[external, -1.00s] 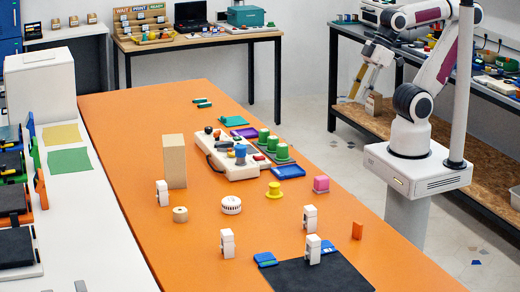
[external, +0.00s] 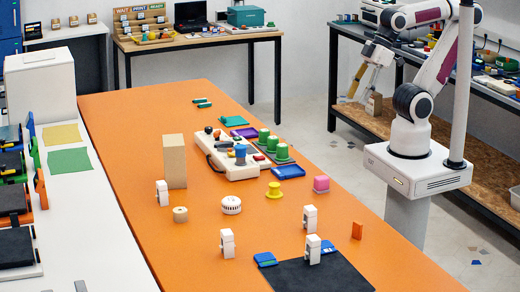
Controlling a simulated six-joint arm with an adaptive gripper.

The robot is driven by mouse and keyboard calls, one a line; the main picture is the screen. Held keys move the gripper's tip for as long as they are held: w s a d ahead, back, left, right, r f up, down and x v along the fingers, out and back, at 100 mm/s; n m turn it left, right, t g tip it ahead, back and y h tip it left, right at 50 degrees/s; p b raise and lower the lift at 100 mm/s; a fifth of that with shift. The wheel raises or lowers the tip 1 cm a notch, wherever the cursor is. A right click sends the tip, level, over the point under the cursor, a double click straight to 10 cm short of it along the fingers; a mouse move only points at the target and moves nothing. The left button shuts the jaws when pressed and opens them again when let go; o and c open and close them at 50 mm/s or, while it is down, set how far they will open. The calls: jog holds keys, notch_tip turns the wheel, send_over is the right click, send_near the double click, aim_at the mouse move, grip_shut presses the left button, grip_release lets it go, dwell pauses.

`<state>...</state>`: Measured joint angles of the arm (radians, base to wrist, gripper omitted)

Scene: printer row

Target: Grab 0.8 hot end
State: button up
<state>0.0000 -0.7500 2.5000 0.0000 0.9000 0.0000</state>
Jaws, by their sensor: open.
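Several small white upright blocks with dark marks, which look like hot ends, stand on the orange table (external: 120,130). One block (external: 162,193) is at the left by a tan box, one (external: 227,243) is near the front, and one (external: 310,217) is at the right. Another block (external: 313,249) stands at the black mat. Any size labels are too small to read, so I cannot tell which is 0.8. My gripper (external: 362,92) is open, pointing down beyond the table's right edge, far from the blocks. It appears empty.
A tan box (external: 174,160), white control panel (external: 222,155), yellow knob (external: 274,190), pink block (external: 321,184) and white round part (external: 231,205) stand mid-table. A black mat (external: 325,275) lies in front. The far left of the table is clear.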

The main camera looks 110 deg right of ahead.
jog(key=shift+w, duration=0.1)
dwell(0.3)
jog(key=w+a+f+m+g+y, duration=0.1)
jog(key=w+a+f+m+g, duration=0.1)
jog(key=w+a+m, duration=0.45)
jog(key=w+a+f+m+g+y, duration=0.1)
jog(key=w+a+f+m+y, duration=0.15)
jog(key=w, duration=0.75)
jog(key=m+g+y, duration=0.1)
jog(key=m+g, duration=0.1)
jog(key=m, duration=0.7)
send_near(310, 219)
notch_tip(310, 219, down, 4)
jog(key=d, duration=0.3)
jog(key=shift+a+r+g, duration=0.2)
jog(key=shift+r+g, duration=0.05)
jog(key=shift+g, duration=0.05)
jog(key=shift+x, duration=1.25)
jog(key=shift+s+a+f, duration=0.1)
jog(key=shift+f, duration=0.05)
